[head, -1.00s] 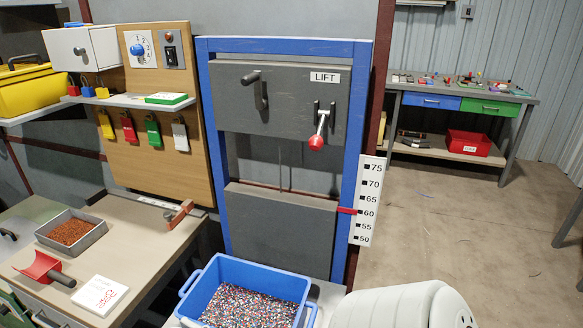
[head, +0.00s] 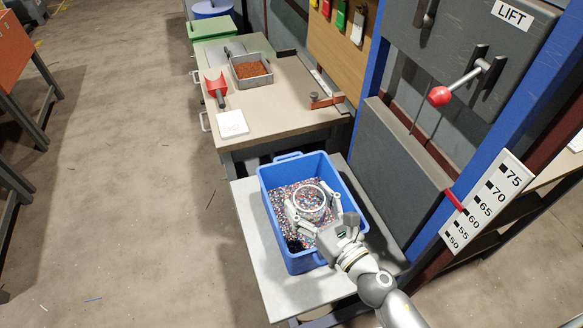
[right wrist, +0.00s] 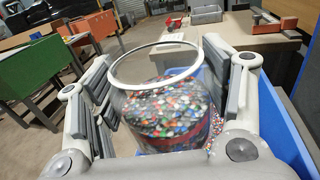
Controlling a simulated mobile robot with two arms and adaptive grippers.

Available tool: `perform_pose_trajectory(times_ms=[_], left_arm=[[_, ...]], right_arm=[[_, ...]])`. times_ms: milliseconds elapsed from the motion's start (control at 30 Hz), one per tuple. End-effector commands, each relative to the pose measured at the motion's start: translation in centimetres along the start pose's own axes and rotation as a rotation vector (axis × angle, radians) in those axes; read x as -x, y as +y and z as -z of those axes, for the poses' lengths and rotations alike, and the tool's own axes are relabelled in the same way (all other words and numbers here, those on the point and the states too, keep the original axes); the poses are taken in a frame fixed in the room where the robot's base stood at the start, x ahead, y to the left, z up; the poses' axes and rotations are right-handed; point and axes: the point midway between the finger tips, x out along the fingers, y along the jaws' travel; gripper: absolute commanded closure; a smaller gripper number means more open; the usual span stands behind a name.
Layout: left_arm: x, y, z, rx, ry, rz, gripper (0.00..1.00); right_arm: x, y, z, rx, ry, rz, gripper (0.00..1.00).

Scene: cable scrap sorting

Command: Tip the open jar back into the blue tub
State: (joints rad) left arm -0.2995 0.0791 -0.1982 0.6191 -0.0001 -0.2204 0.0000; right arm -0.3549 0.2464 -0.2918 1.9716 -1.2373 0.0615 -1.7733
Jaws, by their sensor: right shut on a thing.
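The blue tub (head: 273,232) stands on a light bench, with mixed coloured granules on its bottom. My right gripper (head: 312,201) is shut around the sides of an open clear jar (head: 310,199), over or inside the tub's opening; the exact height is hard to tell. In the right wrist view the jar (right wrist: 165,112) sits between the two fingers, its round mouth uncovered and granules filling much of it. The jar looks roughly upright there. The tub's blue wall (right wrist: 285,130) shows behind it at right. My left gripper is not in view.
A workbench (head: 285,112) behind the tub holds a grey tray (head: 251,70) of reddish-brown granules, a red scoop (head: 216,87) and a white card (head: 232,123). The blue-framed lift (head: 375,85) with its red-knobbed lever stands close at right. Open floor lies at left.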

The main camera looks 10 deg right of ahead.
Motion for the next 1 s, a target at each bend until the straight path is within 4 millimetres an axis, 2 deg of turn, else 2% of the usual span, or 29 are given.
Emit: perform_pose_trajectory(times_ms=[200,400,667,1000], left_arm=[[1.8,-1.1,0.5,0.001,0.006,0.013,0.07],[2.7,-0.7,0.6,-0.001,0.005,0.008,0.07],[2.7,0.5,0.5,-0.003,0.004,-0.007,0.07],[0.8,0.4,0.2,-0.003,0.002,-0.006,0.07]], right_arm=[[-4.5,0.2,-0.5,0.010,0.000,-0.150,0.76],[-7.4,0.0,-1.2,0.009,0.002,-0.250,0.76],[-8.5,-0.1,-1.4,-0.003,0.004,-0.290,0.76],[-8.5,0.0,0.5,-0.069,-0.004,-0.289,0.76]])
